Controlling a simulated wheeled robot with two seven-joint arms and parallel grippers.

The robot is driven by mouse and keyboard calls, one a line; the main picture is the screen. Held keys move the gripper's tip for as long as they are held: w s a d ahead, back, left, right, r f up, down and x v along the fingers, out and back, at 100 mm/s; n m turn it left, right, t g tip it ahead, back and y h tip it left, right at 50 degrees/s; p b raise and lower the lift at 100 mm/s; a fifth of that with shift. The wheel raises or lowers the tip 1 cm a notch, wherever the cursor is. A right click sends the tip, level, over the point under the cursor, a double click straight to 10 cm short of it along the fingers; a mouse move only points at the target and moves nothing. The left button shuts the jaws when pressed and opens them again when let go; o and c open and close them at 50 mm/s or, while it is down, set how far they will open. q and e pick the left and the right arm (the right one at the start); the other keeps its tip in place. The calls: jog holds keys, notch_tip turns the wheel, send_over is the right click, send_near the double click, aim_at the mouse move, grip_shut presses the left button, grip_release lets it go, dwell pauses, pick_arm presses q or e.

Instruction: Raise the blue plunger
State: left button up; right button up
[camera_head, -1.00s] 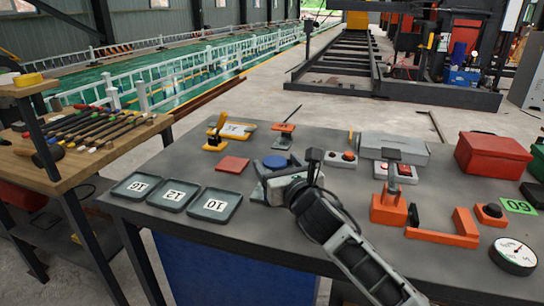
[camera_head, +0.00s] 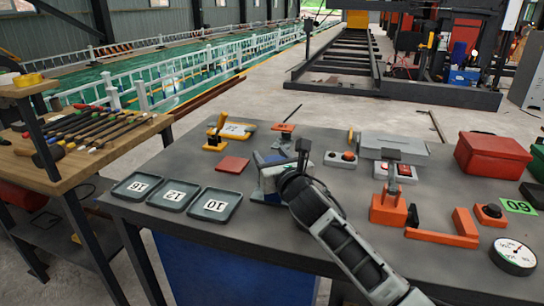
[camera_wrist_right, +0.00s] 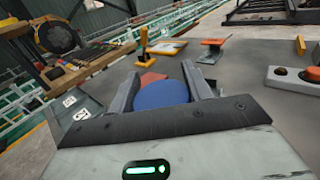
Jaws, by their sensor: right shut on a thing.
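The blue plunger (camera_wrist_right: 161,95) shows in the right wrist view as a round blue disc between the two fingers of my right gripper (camera_wrist_right: 164,82). The gripper is shut on it, with one finger on each side. In the head view my right gripper (camera_head: 279,158) is over the dark table, and its body and wrist hide most of the plunger. What lies under the disc is hidden, so I cannot tell its height above the table. My left gripper is not in view.
A flat red plate (camera_head: 232,164) and numbered trays (camera_head: 215,205) lie left of the gripper. A yellow-handled device (camera_head: 216,133) stands behind. An orange clamp-like fixture (camera_head: 389,207) and a button box (camera_head: 341,160) are to the right. The dark table (camera_head: 300,240) is clear in front.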

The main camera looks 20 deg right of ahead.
jog(key=shift+r+p, duration=0.55)
jog(key=shift+r, duration=0.45)
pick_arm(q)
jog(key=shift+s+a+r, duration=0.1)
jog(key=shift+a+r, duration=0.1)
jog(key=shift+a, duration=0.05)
pick_arm(e)
jog(key=o, duration=1.4)
jog(key=shift+r, duration=0.1)
jog(key=shift+c, duration=0.2)
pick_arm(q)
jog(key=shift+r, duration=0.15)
pick_arm(e)
jog(key=shift+s+f, duration=0.1)
jog(key=shift+f, duration=0.1)
